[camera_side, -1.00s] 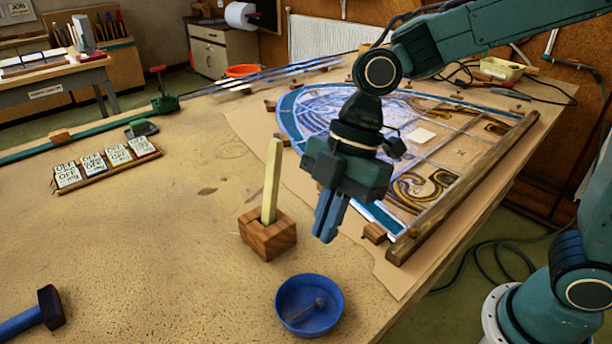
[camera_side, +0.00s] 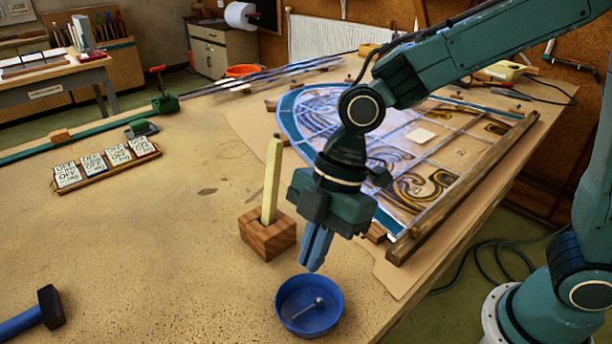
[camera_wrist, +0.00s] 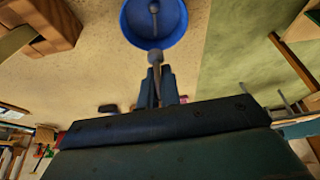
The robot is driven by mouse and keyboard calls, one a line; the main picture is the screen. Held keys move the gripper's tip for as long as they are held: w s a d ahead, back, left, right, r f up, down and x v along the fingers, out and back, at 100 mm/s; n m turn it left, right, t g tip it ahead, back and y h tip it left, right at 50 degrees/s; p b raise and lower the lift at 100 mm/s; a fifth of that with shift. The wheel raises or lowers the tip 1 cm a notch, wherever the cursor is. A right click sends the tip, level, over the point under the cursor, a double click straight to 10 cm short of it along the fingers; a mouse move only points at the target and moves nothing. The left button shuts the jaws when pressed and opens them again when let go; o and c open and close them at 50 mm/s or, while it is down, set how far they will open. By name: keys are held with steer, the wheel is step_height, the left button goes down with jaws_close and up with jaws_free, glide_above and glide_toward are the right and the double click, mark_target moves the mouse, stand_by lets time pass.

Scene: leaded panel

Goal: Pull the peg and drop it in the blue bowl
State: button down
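The pale, slender peg (camera_side: 271,182) stands upright, slightly tilted, in a wooden block (camera_side: 267,236). The block shows at the upper left of the wrist view (camera_wrist: 50,22). The blue bowl (camera_side: 283,312) sits in front of it, also at the top of the wrist view (camera_wrist: 131,28), with a small grey round-headed rod (camera_side: 319,301) inside. My gripper (camera_side: 314,266) points down just above the bowl's back rim, right of the block and apart from the peg. In the wrist view a grey round-ended rod (camera_wrist: 155,58) shows between the fingers; whether they grip it is unclear.
The leaded panel (camera_side: 420,165) with wooden battens lies behind my gripper. A blue-handled mallet (camera_side: 48,308) lies at the front left, and a rack of several OFF tags (camera_side: 108,172) further back. The table left of the block is clear.

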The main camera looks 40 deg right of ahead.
steer(key=shift+f, duration=1.8)
steer(key=c, duration=1.5)
jaws_free()
steer(key=shift+c, duration=0.2)
steer(key=shift+r, duration=0.1)
steer(key=v, duration=1.3)
steer(key=shift+r, duration=0.3)
steer(key=shift+d, duration=0.15)
